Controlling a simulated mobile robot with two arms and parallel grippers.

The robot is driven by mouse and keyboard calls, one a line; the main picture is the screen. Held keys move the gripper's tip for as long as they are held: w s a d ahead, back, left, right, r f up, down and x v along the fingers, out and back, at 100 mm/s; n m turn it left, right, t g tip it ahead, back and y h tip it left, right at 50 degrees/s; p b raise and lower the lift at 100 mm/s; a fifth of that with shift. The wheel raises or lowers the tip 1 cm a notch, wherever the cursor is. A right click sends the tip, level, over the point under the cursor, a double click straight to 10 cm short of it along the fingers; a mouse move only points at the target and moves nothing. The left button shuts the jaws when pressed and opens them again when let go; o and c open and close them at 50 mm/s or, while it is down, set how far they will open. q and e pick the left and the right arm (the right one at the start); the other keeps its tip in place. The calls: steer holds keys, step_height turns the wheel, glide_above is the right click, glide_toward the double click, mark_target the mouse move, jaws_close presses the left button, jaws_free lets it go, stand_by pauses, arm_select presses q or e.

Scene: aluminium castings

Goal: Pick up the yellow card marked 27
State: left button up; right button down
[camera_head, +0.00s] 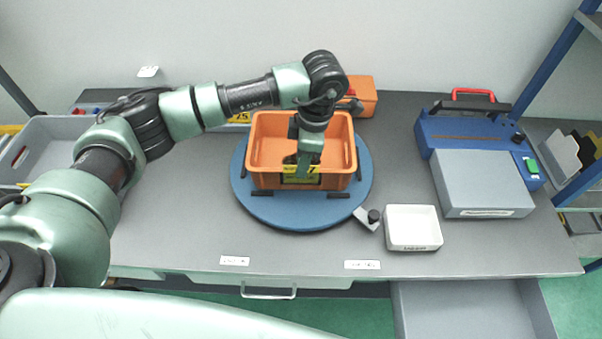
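A yellow card (314,169) sits at the front wall of the orange crate (262,150). Its last digit reads 7; the rest of its marking is covered by my gripper. My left gripper (300,175) points down over the crate's front edge, right at the card. It overlaps the card, and I cannot tell whether its fingers are closed on it. My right gripper is not in view.
The crate stands on a round blue turntable (270,208) with dark stops around its rim. A white tray (412,229) stands at the front right, with a blue and grey machine (480,170) behind it. Another yellow card (240,117) is partly hidden behind my arm. A drawer (470,308) is open below.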

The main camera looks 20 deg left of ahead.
arm_select(q)
jaws_close()
stand_by(1.4)
